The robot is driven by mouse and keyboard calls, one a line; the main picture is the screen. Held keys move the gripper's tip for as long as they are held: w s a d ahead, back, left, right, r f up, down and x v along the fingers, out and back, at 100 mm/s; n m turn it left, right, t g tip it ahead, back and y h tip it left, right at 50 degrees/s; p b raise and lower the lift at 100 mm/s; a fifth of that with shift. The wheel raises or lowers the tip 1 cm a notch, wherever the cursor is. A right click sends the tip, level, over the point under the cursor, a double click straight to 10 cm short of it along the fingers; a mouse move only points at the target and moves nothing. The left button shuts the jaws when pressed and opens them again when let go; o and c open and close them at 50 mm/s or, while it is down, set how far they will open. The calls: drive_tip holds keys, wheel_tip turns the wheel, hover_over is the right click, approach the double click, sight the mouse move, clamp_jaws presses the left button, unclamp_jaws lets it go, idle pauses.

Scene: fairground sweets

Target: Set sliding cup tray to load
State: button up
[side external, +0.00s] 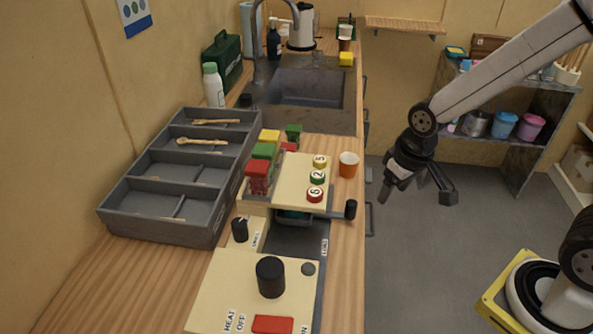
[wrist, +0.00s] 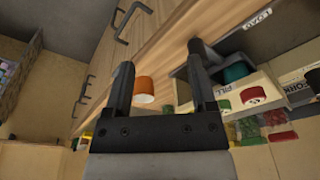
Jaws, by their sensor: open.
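The sliding cup tray (side external: 308,218) is a dark grey open tray with a teal-green inside, partly hidden under the cream top of the sweets machine. A black knob (side external: 351,210) stands out from its right side. In the wrist view the tray (wrist: 184,88) sits beside the FILL label (wrist: 246,88), away from the LOAD label (wrist: 258,20). In the side view the LOAD label (side external: 325,247) is beside the empty dark channel nearer the camera. My gripper (side external: 415,186) is open and empty, right of the counter and apart from the knob. Its fingers also show in the wrist view (wrist: 160,60).
An orange cup (side external: 348,164) stands on the counter behind the knob. Numbered caps (side external: 318,177) and coloured dispensers (side external: 262,150) top the machine. A grey divided box (side external: 175,228) is at left. Open floor lies right of the counter.

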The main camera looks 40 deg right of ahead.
drive_tip(key=r+g, duration=0.1)
drive_tip(key=g, duration=0.1)
hover_over(352, 203)
drive_tip(key=shift+f, duration=0.1)
drive_tip(key=shift+f, duration=3.75)
clamp_jaws()
